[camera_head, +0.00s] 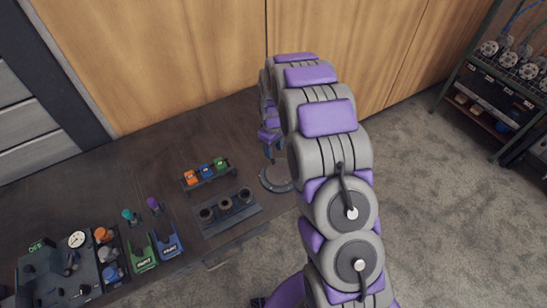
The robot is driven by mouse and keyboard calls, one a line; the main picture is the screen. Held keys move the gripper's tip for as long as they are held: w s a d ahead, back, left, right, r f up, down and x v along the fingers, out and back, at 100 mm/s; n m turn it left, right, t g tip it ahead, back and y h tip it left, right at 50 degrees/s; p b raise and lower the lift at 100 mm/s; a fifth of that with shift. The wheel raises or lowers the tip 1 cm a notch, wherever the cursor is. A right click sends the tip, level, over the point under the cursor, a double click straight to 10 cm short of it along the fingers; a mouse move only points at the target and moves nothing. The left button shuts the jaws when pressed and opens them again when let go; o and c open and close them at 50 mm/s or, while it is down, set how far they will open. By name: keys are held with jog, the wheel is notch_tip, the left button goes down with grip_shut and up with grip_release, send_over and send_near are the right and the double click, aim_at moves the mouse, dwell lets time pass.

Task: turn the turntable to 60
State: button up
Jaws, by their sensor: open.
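A grey round disc (276,178), likely the turntable, lies on the dark table near its right end. My arm hides its right side, and no angle mark can be read on it. My gripper (269,155) is small in view, pointing down just above the far-left edge of the disc. Its jaws are open, with nothing seen between them. I cannot tell whether the fingers touch the disc.
Green (144,256) and blue (170,246) trays and a panel with a dial (77,240) are farther left. A shelf (500,85) stands right.

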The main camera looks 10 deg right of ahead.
aim_at(273, 160)
notch_tip(273, 160, down, 5)
jog(key=shift+a+f, duration=0.1)
jog(key=shift+f, duration=0.05)
jog(key=shift+c, duration=0.2)
grip_shut()
dwell(0.3)
